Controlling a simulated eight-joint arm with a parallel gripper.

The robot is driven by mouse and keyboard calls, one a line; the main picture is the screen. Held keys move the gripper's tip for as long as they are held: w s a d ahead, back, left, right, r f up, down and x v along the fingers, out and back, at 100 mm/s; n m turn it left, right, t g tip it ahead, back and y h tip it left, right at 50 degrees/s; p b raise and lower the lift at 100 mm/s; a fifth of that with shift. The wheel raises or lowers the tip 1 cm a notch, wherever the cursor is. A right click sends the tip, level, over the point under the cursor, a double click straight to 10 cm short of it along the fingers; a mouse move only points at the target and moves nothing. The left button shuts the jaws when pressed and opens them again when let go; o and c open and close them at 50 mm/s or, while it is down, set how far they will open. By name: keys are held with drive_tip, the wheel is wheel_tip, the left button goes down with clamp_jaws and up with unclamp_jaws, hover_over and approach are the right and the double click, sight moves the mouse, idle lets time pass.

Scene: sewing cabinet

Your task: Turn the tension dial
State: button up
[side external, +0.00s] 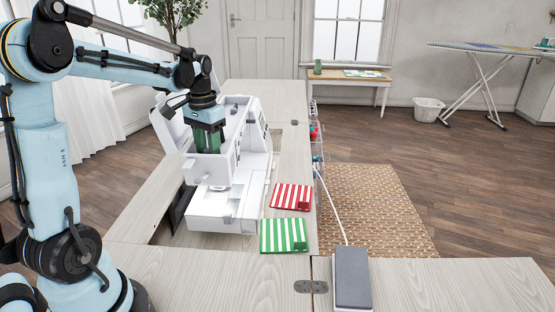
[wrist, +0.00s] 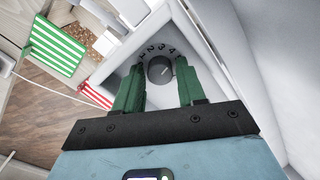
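The tension dial (wrist: 159,70) is a dark grey round knob with a pale pointer line, set in a white recess of the sewing machine. Numbers including 2, 3 and 4 are printed around its far side. The white sewing machine (side external: 211,167) stands in the cabinet in the side view. My gripper (wrist: 158,84) has two green fingers spread apart, one on each side of the dial in the wrist view, with visible gaps to it. In the side view my gripper (side external: 208,140) reaches down into the machine's top, and the dial is hidden there.
A red striped cloth (side external: 292,197) and a green striped cloth (side external: 283,235) lie on the cabinet top (side external: 200,270) right of the machine. A grey pedal-like box (side external: 352,277) with a white cord lies at the front. The recess walls stand close around my fingers.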

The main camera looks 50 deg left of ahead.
drive_tip(key=shift+c, duration=0.5)
clamp_jaws()
drive_tip(key=shift+n, duration=2.8)
drive_tip(key=shift+o, duration=0.5)
unclamp_jaws()
